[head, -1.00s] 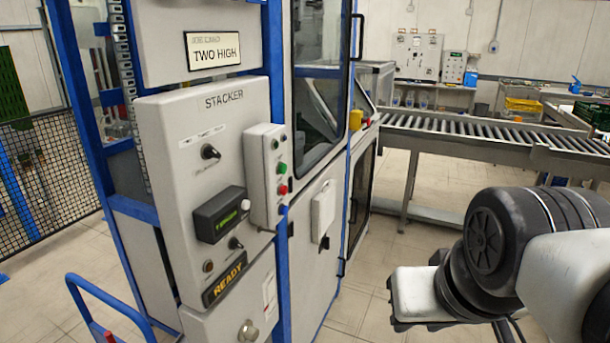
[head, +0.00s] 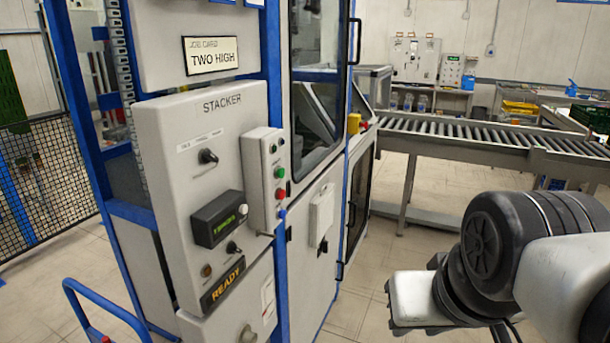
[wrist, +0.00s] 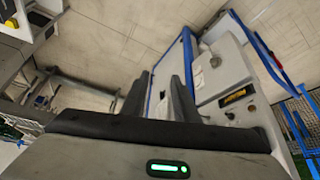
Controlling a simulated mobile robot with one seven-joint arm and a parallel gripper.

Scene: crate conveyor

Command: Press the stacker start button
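The white stacker panel (head: 180,138), lettered STACKER, stands left of centre in the head view. A narrow white button box (head: 258,178) is mounted at its right edge. It carries a green button (head: 280,172) with a red button (head: 281,193) below it; their small labels are not readable. The READY sign (head: 222,284) is lit amber at the panel's lower part, and it also shows in the wrist view (wrist: 236,95). My gripper (wrist: 160,80) is open, with a gap between its fingers and nothing held. It is apart from the buttons.
A job card (head: 211,55) reads TWO HIGH above the panel. The panel also has knobs and a green-lit display (head: 219,218). A roller conveyor (head: 470,135) runs at the back right. A blue rail (head: 103,305) stands at lower left. Tiled floor is clear between machine and conveyor.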

